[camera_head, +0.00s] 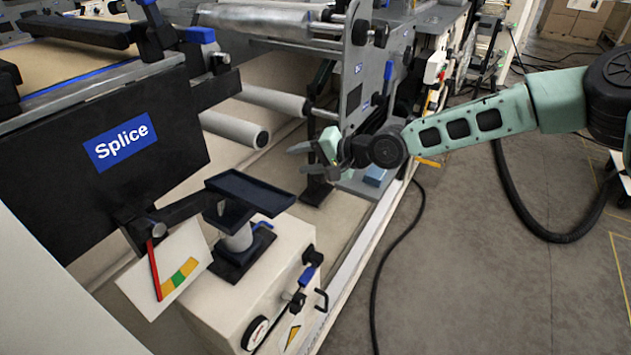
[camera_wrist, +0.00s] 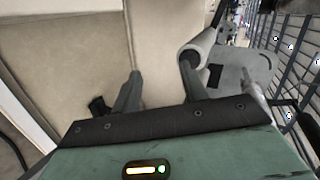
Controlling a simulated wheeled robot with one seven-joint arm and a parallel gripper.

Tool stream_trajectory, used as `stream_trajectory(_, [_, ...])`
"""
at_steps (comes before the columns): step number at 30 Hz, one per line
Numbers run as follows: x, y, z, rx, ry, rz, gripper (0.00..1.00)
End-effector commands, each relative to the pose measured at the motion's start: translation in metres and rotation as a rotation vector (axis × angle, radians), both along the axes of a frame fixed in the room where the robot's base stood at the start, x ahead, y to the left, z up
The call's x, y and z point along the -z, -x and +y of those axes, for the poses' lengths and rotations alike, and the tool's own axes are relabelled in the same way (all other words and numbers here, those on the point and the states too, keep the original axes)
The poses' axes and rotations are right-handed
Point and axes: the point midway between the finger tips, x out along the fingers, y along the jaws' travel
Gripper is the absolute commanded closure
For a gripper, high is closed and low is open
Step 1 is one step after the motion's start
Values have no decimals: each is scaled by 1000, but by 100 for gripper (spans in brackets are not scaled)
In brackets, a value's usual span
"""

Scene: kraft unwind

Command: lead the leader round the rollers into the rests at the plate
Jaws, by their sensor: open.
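My gripper (camera_head: 298,158) is open and empty, in front of the machine's lower rollers. Its two grey fingers also show apart in the wrist view (camera_wrist: 160,82), with nothing between them. One grey roller (camera_head: 235,129) ends to the left of my gripper, and another roller (camera_head: 272,100) lies behind it. A roller end (camera_wrist: 200,46) shows beyond the right finger in the wrist view. The dark plate marked Splice (camera_head: 190,128) is at the left. Brown kraft (camera_head: 75,62) lies on the table above it. I cannot make out the leader's free end or the rests.
A dark tray (camera_head: 250,190) stands on a post over a white cabinet (camera_head: 255,285) at the lower middle. A pointer gauge (camera_head: 165,270) hangs beside it. A grey side frame (camera_head: 362,65) rises behind my gripper. A black cable crosses the otherwise open floor (camera_head: 470,270).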

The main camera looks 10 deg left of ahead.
Motion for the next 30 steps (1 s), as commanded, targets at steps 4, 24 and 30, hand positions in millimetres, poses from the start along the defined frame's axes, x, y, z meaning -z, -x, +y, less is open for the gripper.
stream_trajectory(4, [34,-40,-10,106,-156,55,56])
stream_trajectory(24, [0,-43,-11,152,-229,77,56])
stream_trajectory(30, [-28,-30,-5,151,-229,77,56])
